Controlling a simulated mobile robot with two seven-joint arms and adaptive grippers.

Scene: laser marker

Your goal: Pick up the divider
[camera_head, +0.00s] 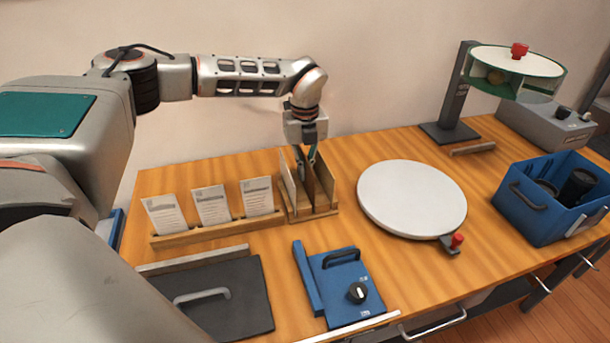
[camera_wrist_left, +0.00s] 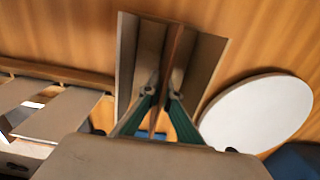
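The divider (camera_head: 309,188) is a thin brown board standing upright in the middle of a wooden rack (camera_head: 297,217). In the left wrist view the divider (camera_wrist_left: 171,60) shows as a narrow reddish-brown edge between the rack's two side boards. My left gripper (camera_head: 307,156) points down into the top of the rack. In the wrist view the green fingers of my left gripper (camera_wrist_left: 162,93) are apart, one on each side of the divider. Contact with the board cannot be made out. My right gripper is not in view.
A wooden strip (camera_head: 220,232) with several white cards stands left of the rack. A round white turntable (camera_head: 412,198) lies to the right. A blue box with a black handle and knob (camera_head: 343,286) is in front. A blue crate (camera_head: 535,212) stands at the right.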

